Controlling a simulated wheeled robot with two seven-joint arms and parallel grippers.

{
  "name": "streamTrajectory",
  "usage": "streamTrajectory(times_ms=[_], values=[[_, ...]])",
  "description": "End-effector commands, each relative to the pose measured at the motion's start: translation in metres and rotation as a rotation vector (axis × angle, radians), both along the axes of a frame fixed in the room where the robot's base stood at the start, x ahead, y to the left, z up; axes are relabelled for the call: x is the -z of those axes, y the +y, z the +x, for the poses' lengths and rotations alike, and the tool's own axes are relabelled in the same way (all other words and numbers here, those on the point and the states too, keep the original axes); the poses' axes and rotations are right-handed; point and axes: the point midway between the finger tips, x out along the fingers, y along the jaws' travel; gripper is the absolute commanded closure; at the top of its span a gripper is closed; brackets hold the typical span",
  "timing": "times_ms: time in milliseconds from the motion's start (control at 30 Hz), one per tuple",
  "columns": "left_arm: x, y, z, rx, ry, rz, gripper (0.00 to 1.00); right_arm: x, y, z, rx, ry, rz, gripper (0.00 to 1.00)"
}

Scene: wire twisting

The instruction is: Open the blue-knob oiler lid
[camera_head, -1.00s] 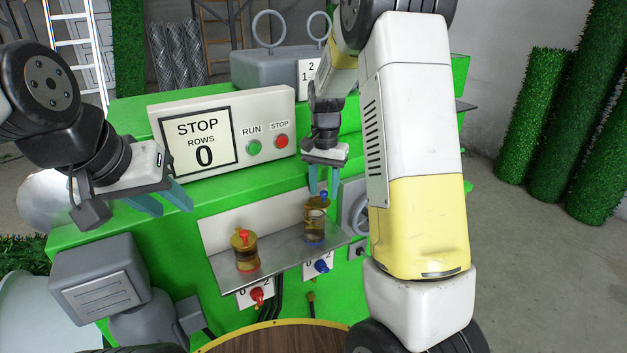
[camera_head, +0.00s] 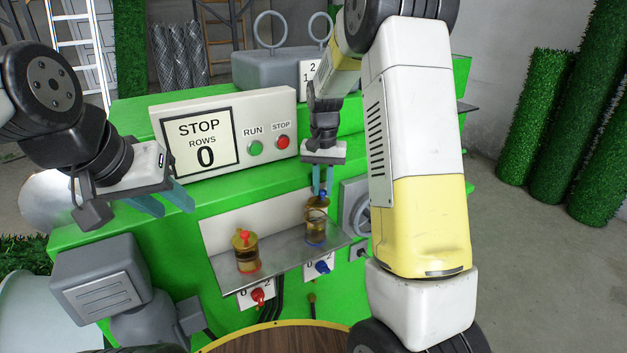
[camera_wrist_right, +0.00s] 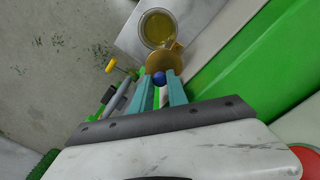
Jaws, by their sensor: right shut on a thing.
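The blue-knob oiler (camera_head: 315,232) stands on the right part of the grey metal shelf. Its brass lid (camera_wrist_right: 165,62) is beside the jar mouth in the right wrist view, leaving the mouth (camera_wrist_right: 158,28) uncovered with yellowish oil visible. I cannot tell whether the lid still touches the rim. My right gripper (camera_head: 322,181) is above the oiler, shut on the blue knob (camera_wrist_right: 159,78), which sits between its teal fingertips. My left gripper (camera_head: 168,203) hangs over the green machine at the left, with its fingers apart and empty.
A red-knob oiler (camera_head: 246,254) stands closed on the left of the shelf (camera_head: 282,262). Red (camera_head: 258,295) and blue (camera_head: 322,267) valve handles sit below the shelf. The control panel (camera_head: 222,135) with RUN and STOP buttons is behind. A handwheel (camera_head: 358,212) is to the right.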

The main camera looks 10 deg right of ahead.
Motion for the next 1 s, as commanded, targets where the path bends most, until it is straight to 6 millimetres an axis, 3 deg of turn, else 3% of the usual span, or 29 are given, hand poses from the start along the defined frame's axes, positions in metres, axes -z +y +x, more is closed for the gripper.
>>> streamTrajectory(times_ms=[33,67,167,633,833,1000], values=[[0.0,0.0,0.0,0.0,0.0,0.0,0.64,-0.001,0.0,0.0,0.0,-0.001,0.001,1.0],[0.0,0.0,0.0,0.0,0.0,0.0,0.64,-0.001,0.0,0.0,0.001,-0.001,0.001,0.79],[0.0,0.0,0.0,0.0,0.0,0.0,0.64,-0.001,0.0,0.0,0.001,-0.001,0.001,0.59],[0.0,0.0,0.0,0.0,0.0,0.0,0.64,0.0,0.001,-0.001,0.027,-0.003,0.001,0.59],[0.0,0.0,0.0,0.0,0.0,0.0,0.64,-0.001,-0.003,-0.01,0.222,-0.003,0.0,0.59],[0.0,0.0,0.0,0.0,0.0,0.0,0.64,-0.038,-0.003,-0.009,0.219,-0.006,0.002,0.59]])
